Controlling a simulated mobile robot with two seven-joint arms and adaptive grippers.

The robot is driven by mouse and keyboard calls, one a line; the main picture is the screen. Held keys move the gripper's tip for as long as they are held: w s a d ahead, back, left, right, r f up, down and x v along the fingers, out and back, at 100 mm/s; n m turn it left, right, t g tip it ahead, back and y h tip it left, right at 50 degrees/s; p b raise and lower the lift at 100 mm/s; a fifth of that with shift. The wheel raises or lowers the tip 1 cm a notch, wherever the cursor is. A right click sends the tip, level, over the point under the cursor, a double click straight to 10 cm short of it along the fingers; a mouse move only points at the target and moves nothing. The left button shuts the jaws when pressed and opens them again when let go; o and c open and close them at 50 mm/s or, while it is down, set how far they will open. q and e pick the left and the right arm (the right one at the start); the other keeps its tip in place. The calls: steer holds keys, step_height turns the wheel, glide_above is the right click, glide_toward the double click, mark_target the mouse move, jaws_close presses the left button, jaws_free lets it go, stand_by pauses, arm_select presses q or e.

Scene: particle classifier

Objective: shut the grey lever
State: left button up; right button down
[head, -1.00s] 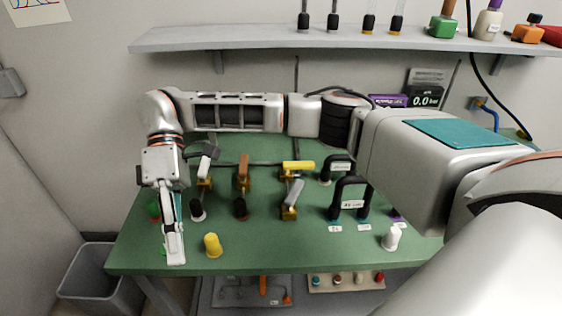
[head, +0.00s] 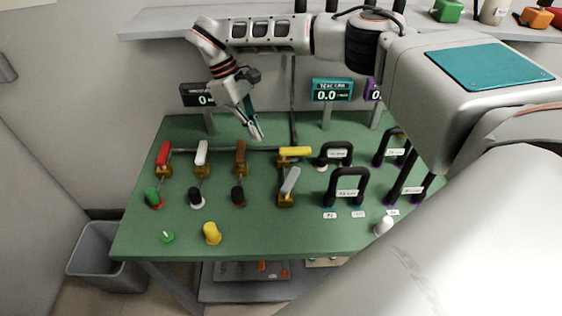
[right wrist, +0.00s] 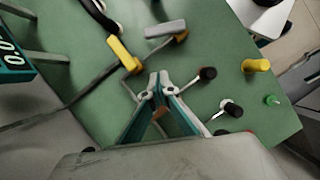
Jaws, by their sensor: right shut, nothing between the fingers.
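The grey lever (head: 290,180) sits on a brass valve in the middle of the green table and slants up to the right. It also shows in the right wrist view (right wrist: 165,29), near the top, beside the yellow lever. My right gripper (head: 257,135) is shut and empty. It hangs near the brown lever (head: 240,153), up and left of the grey lever and apart from it. In the right wrist view my fingertips (right wrist: 158,76) point toward the valves. My left gripper is not in view.
A yellow lever (head: 294,150) stands just behind the grey one. White (head: 202,150) and red (head: 163,152) levers are to the left. Black handles (head: 347,187) stand to the right. A yellow knob (head: 212,233) is near the front edge. Display panels (head: 331,90) stand at the back.

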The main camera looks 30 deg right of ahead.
mark_target(291, 182)
steer(key=p+x, duration=0.1)
steer(key=x, duration=0.9)
steer(key=shift+s, duration=0.1)
steer(key=s, duration=0.1)
steer(key=s+d+p, duration=0.1)
steer(key=shift+s+d, duration=0.25)
steer(key=shift+d, duration=0.05)
steer(key=shift+s+d+p, duration=0.2)
steer(key=shift+s+p, duration=0.15)
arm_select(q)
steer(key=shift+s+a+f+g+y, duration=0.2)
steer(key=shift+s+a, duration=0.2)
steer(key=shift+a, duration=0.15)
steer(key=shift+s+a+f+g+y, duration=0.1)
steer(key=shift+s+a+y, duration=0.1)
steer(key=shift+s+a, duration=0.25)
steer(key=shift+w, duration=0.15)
arm_select(e)
steer(key=shift+w, duration=0.1)
